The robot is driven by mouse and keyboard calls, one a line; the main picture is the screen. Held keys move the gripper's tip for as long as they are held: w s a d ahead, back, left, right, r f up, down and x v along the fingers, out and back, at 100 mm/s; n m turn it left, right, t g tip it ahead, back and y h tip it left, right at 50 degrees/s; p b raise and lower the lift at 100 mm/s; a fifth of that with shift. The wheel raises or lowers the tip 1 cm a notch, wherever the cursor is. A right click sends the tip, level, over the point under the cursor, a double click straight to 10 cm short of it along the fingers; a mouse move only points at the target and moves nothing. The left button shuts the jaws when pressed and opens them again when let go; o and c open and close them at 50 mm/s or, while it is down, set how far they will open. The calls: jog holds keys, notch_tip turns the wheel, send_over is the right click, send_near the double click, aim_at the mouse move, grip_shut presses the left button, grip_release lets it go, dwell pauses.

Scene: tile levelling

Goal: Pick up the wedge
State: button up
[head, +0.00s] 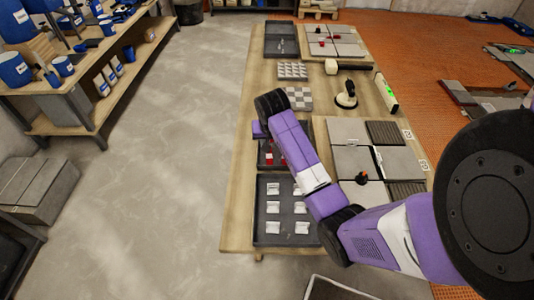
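Small red pieces, probably the wedges (268,158), lie in a dark tray (262,143) near the left edge of the long wooden table. My arm crosses over this tray and hides much of it. My gripper is not visible; the arm's far end, with a black joint and a purple part, is above the table just beyond the red pieces. Whether anything is held cannot be seen.
A dark tray (259,218) of whitish clips lies nearer. A suction cup tool (346,95), checkered pieces (298,98) and a level (386,92) lie farther back. The floor (165,150) at left is clear.

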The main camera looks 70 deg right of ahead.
aim_at(269, 155)
jog(key=shift+p+x, duration=0.35)
jog(key=shift+x, duration=2.45)
jog(key=shift+r, duration=0.1)
jog(key=shift+c, duration=0.4)
grip_shut()
